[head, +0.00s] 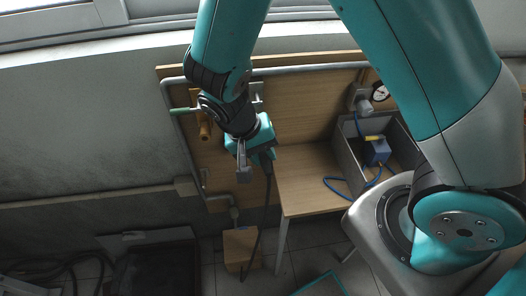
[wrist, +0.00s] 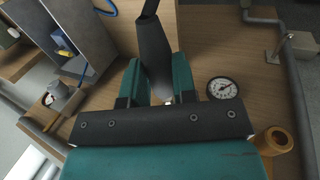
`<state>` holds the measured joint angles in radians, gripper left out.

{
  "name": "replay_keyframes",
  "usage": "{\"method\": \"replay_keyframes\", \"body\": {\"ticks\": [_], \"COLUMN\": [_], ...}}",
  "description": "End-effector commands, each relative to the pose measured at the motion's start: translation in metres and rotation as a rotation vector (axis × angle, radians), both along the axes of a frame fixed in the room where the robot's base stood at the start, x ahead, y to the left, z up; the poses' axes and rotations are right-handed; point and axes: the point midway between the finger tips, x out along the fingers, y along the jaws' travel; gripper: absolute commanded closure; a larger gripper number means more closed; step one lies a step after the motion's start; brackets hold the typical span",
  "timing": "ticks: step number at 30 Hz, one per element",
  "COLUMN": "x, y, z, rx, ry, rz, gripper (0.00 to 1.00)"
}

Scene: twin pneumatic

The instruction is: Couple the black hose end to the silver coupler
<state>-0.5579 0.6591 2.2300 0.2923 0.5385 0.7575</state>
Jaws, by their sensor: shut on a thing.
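My gripper (wrist: 156,82) is shut on the black hose end (wrist: 153,48), which lies between its two teal fingers in the wrist view. A small bright bit shows at the base of the fingers; I cannot tell what it is. In the head view my gripper (head: 262,152) is in front of the wooden board, and the black hose (head: 264,212) hangs from it towards the floor. A silver fitting (head: 367,105) sits under a gauge at the board's right. Another grey fitting (head: 257,90) shows partly behind my gripper. I cannot tell which is the silver coupler, and no coupling shows.
A brass-coloured valve part (head: 204,124) with a green handle is left of my gripper. One gauge (wrist: 223,88) is close beside my fingers. A grey bin (head: 348,150) holds a blue block and blue hose. A grey pipe (head: 181,140) edges the board. A wooden table (head: 305,185) stands below.

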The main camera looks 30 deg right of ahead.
Motion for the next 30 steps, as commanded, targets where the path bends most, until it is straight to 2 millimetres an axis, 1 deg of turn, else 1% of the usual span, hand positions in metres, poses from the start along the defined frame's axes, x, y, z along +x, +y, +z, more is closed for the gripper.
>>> {"method": "replay_keyframes", "body": {"ticks": [8,30], "x": [0.003,0.021], "y": [-0.001,-0.007], "z": [0.000,0.000], "rx": [0.000,0.000], "ry": [0.000,0.000], "rz": [0.000,0.000], "gripper": [1.00,1.00]}}
